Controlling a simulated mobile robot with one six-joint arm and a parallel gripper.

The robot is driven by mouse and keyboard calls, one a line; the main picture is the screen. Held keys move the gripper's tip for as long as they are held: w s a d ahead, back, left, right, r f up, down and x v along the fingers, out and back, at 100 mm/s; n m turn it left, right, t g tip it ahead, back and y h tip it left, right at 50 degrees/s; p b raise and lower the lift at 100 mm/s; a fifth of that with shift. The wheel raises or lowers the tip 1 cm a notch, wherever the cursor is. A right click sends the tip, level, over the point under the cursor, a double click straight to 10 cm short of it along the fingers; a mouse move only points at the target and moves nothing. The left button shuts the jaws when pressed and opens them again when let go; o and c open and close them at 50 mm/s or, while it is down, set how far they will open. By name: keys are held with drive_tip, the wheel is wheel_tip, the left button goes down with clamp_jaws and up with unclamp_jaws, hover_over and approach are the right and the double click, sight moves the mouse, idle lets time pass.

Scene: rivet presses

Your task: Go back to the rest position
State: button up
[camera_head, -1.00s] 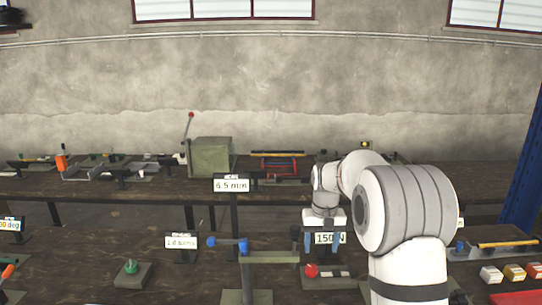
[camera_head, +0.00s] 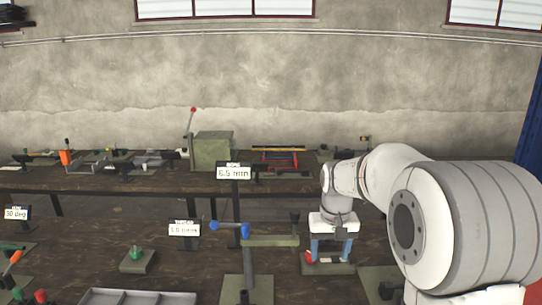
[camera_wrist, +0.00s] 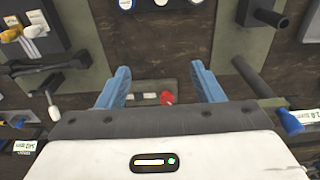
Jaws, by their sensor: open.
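My gripper (camera_head: 330,247) is open, with two blue fingers apart and nothing between them. In the head view it points down over the near bench, beside the green post fixture (camera_head: 270,241) with the blue handle. In the wrist view my gripper (camera_wrist: 160,84) shows both fingers spread. A small plate with a red knob (camera_wrist: 167,98) lies below and between the fingers, apart from them as far as I can tell. The red knob (camera_head: 308,257) also shows beside the left finger in the head view.
A green box press (camera_head: 213,150) with a red-tipped lever stands on the far bench. A blue post (camera_head: 531,125) rises at the right.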

drive_tip(key=s+f+t+b, duration=0.1)
drive_tip(key=s+f+b, duration=0.2)
drive_tip(key=s, duration=0.9)
drive_tip(key=s+f+t+b, duration=0.1)
drive_tip(key=s+f+b, duration=0.2)
drive_tip(key=s, duration=0.9)
wheel_tip(320, 180, down, 2)
drive_tip(key=shift+d+b, duration=0.2)
drive_tip(key=shift+b, duration=0.2)
idle(1.5)
